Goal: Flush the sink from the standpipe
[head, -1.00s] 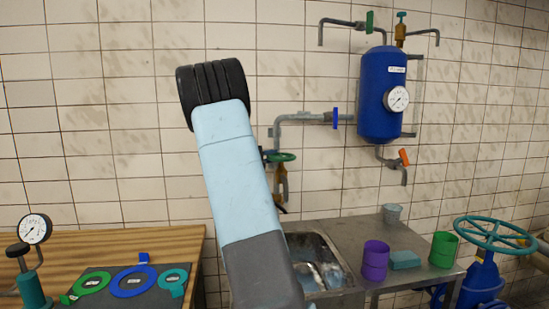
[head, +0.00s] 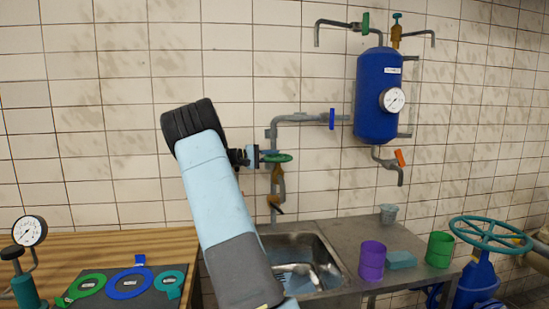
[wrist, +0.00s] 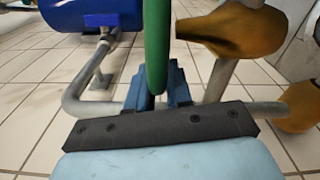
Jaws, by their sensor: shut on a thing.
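The standpipe (head: 274,205) is a grey pipe on the tiled wall above the sink, with a brass valve body and a green handwheel (head: 284,158). My gripper (head: 263,157) is at the left rim of this wheel. In the wrist view the green wheel (wrist: 157,40) appears edge-on between the blue fingers of my gripper (wrist: 160,90), which are shut on its rim. The brass valve body (wrist: 235,30) shows to its right. The metal sink (head: 335,262) is below, with a shiny metal item (head: 300,270) inside. My arm hides the sink's left part.
A blue tank (head: 378,110) with a gauge hangs at the right, with an orange-handled tap (head: 399,158) below. A wooden bench (head: 130,243) is at the left.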

